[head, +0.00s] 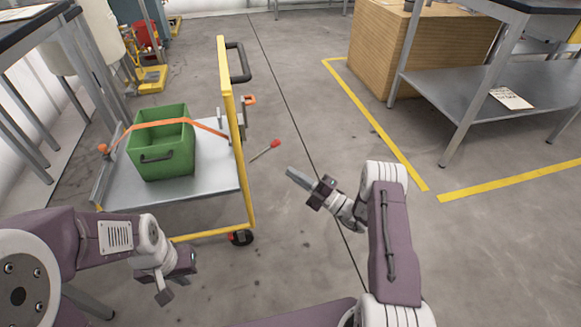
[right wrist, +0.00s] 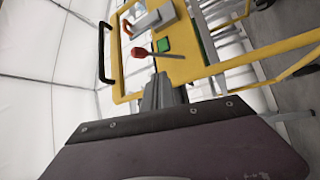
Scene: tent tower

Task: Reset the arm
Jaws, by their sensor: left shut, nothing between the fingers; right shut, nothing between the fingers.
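My left gripper (head: 164,296) hangs low at the bottom left in the head view, in front of the cart's near edge. It is shut and empty. My right gripper (head: 291,173) is in the middle of the head view, right of the cart and pointing left. It is shut and empty, with its fingers together. In the right wrist view the right gripper's closed fingers (right wrist: 160,93) point towards the cart's yellow frame and a red-knobbed lever (right wrist: 138,53). I cannot tell whether they touch anything there.
A cart with a yellow frame (head: 226,100) carries a green bin (head: 160,150) under an orange strap (head: 207,127). The red-tipped lever (head: 275,143) sticks out on its right. Floor is open to the right, before a steel table (head: 480,95) and wooden box (head: 375,50).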

